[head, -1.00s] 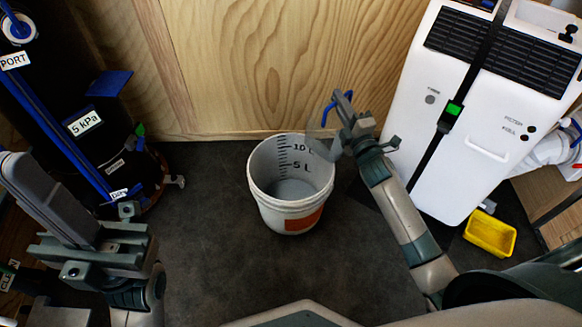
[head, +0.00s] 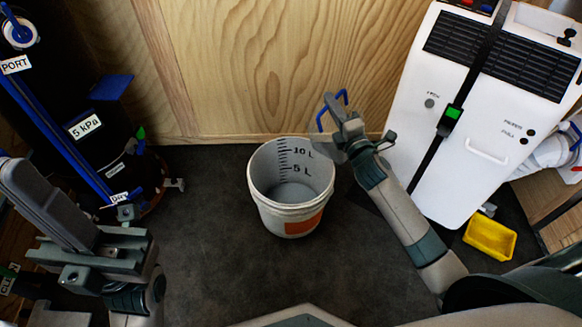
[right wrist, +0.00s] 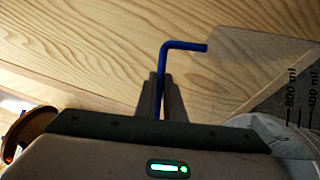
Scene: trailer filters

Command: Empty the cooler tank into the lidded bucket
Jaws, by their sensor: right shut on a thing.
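The white bucket (head: 290,212) stands open on the dark floor, its inside marked 5 L and 10 L, with a grey surface low inside; no lid shows on it. The white cooler (head: 455,130) stands at the right with a black strap down its front; I cannot make out its tank. My right gripper (head: 343,118) is shut on the blue handle (head: 322,118) of a clear measuring jug, just right of the bucket's rim. In the right wrist view, the jug (right wrist: 265,75) shows ml marks. My left gripper (head: 92,250) is at the lower left, its jaws unclear.
A yellow tray (head: 490,238) lies on the floor by the cooler's base. A black unit (head: 85,150) with blue trim and a 5 kPa label stands at the left. A wooden wall (head: 270,60) is behind the bucket. Floor in front of the bucket is clear.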

